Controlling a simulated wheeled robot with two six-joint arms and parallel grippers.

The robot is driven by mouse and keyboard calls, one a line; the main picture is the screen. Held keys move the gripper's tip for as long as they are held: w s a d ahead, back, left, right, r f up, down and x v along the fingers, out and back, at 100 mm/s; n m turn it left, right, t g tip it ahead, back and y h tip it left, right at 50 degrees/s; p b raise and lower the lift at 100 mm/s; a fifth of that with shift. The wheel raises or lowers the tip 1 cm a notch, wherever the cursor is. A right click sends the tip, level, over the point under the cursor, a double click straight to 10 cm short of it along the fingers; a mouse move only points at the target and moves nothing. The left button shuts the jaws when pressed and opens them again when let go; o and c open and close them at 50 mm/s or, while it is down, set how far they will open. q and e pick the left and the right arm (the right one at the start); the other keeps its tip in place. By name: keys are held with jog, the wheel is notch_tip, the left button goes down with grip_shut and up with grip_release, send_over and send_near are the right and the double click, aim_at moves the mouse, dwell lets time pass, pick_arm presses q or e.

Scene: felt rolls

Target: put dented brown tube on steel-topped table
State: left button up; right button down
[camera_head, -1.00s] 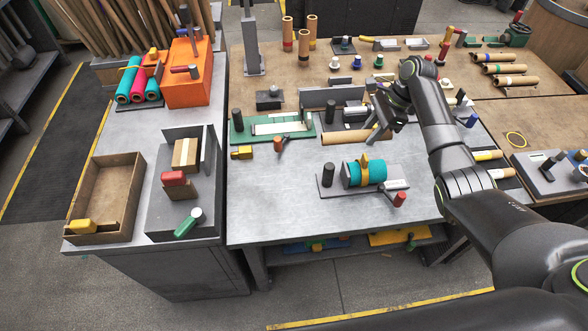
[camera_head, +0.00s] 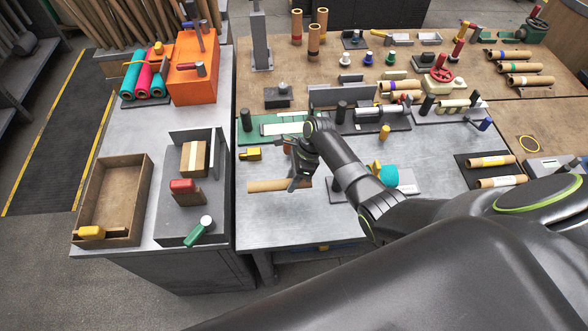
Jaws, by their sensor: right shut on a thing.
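A plain brown tube (camera_head: 266,186) lies crosswise in my right gripper (camera_head: 298,183), which is shut on it near its right end. The tube is over the front grey part of the middle table (camera_head: 285,226); I cannot tell how far above the surface it is. No dent shows clearly at this size. Another grey metal-topped table (camera_head: 158,225) stands to the left, across a narrow gap. My right arm reaches in from the right and hides part of the middle table. My left gripper is not in view.
The left table holds a wooden tray (camera_head: 107,200), a grey fixture with a box (camera_head: 194,158), an orange box (camera_head: 192,75) and coloured rolls. A yellow block (camera_head: 250,154) and green fixture (camera_head: 262,133) lie behind the tube. A teal roll (camera_head: 388,175) is partly hidden. Front-left of the middle table is bare.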

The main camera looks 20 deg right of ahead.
jog(key=shift+f+b, duration=2.5)
jog(key=shift+f, duration=1.3)
jog(key=c, duration=1)
grip_release()
jog(key=shift+s, duration=0.1)
jog(key=shift+d, duration=0.1)
jog(key=shift+d+r, duration=0.25)
jog(key=shift+r, duration=0.25)
jog(key=v, duration=1.6)
jog(key=shift+r, duration=0.2)
